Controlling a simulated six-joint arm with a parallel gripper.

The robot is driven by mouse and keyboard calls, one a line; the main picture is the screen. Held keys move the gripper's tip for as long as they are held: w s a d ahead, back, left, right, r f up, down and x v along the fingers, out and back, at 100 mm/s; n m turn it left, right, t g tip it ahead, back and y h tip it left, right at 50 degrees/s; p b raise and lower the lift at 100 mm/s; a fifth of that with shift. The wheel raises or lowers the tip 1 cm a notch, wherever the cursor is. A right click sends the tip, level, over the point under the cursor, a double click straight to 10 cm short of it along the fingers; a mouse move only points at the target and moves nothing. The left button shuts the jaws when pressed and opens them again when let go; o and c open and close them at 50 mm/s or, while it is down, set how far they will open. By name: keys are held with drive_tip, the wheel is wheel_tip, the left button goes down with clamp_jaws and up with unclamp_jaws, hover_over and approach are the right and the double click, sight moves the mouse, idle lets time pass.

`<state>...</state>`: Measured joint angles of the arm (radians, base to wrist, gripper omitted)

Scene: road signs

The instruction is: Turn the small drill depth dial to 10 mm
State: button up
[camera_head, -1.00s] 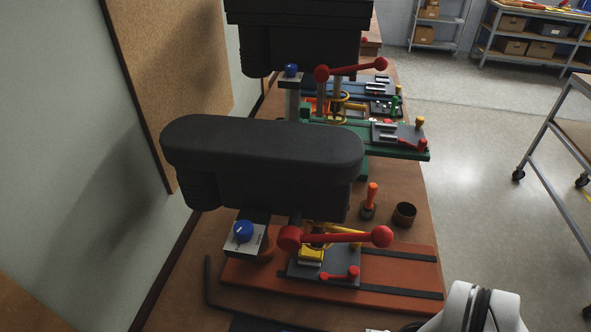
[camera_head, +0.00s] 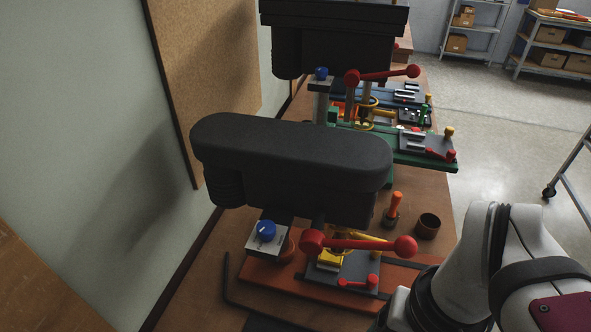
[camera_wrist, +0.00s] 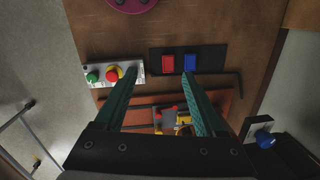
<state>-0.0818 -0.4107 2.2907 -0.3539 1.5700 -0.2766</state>
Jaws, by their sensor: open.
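The near drill press has a blue depth dial (camera_head: 265,231) on a pale marked plate (camera_head: 270,243), left of its red lever. The markings are too small to read. In the wrist view the blue dial (camera_wrist: 265,139) is at the lower right, on its plate beside a dark body. I cannot tell which drill is the small one; the far drill also has a blue knob (camera_head: 321,73). My gripper (camera_wrist: 159,75) is open, its two green fingers apart with nothing between them. The dial is outside the fingers, to their right.
The black drill head (camera_head: 290,150) overhangs the orange base (camera_head: 290,282). A red-knobbed lever (camera_head: 360,243) sticks out to the right. An orange-handled tool (camera_head: 393,208) and brown cup (camera_head: 428,225) stand behind. A button box (camera_wrist: 113,74) and red block (camera_wrist: 168,63) are on the bench.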

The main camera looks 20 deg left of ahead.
drive_tip(key=w+a+r+n+h, duration=0.2)
drive_tip(key=w+a+r+n, duration=0.3)
drive_tip(key=w+r+n, duration=0.4)
wheel_tip(320, 180, up, 6)
drive_tip(key=n, duration=1.1)
hover_over(266, 226)
drive_tip(key=shift+t+y, duration=0.4)
wheel_tip(266, 226, down, 14)
drive_tip(key=shift+s+f, duration=0.1)
drive_tip(key=shift+f, duration=0.15)
clamp_jaws()
